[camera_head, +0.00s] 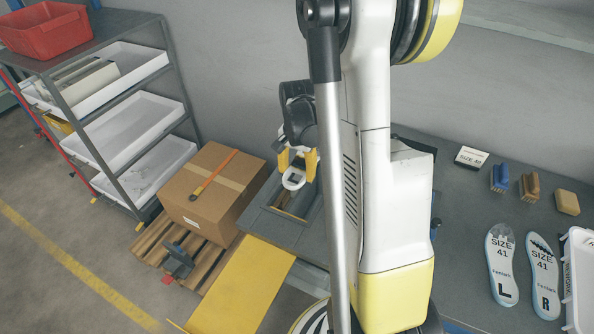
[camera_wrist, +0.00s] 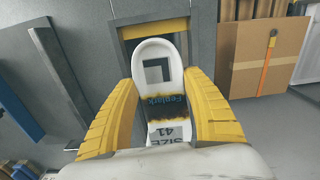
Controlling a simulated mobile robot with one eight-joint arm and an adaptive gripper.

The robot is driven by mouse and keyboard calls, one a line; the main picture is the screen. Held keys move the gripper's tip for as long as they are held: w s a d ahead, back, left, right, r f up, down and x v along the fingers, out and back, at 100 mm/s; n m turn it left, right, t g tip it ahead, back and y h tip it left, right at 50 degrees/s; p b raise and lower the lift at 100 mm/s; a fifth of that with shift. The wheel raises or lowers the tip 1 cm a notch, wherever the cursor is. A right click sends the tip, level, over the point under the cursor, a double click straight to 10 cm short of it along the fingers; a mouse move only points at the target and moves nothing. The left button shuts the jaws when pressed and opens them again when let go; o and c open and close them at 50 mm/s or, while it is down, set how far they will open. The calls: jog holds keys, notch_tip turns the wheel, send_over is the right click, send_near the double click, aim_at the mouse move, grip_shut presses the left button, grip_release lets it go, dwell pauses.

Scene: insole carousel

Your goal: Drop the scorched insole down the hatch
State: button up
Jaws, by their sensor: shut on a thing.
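My gripper (camera_head: 297,160) is shut on the scorched insole (camera_head: 293,182), a pale insole with brown burn marks across its middle. In the wrist view the yellow fingers of my gripper (camera_wrist: 160,92) press on both sides of the insole (camera_wrist: 155,55), which reads SIZE 41 and has a dark square at its far end. The hatch (camera_head: 268,222) is a framed opening in the grey bench top, just below the insole in the head view. Its yellow edge (camera_wrist: 155,29) shows behind the insole in the wrist view. The insole hides part of the opening.
Two clean size 41 insoles, L (camera_head: 503,265) and R (camera_head: 543,275), lie on the bench at right, beside a white tray (camera_head: 580,290). Brushes and a block sit behind them. A cardboard box (camera_head: 205,190) on a pallet stands left of the hatch. A yellow panel (camera_head: 240,288) is in front.

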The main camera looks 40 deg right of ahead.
notch_tip(320, 180, down, 7)
jog(key=b, duration=0.4)
jog(key=o, duration=1.2)
jog(key=shift+c, duration=0.2)
notch_tip(320, 180, up, 12)
dwell(0.4)
jog(key=s+a+r+n+t, duration=0.2)
jog(key=s+a+n, duration=0.1)
jog(key=a, duration=0.4)
jog(key=s+a+r+n+t, duration=0.2)
jog(key=a+n, duration=0.3)
jog(key=a, duration=0.3)
jog(key=s+a+r+n+t, duration=0.3)
jog(key=s+a+r+n, duration=0.1)
jog(key=a, duration=0.3)
jog(key=shift+a+r+n, duration=0.15)
jog(key=shift+n, duration=0.35)
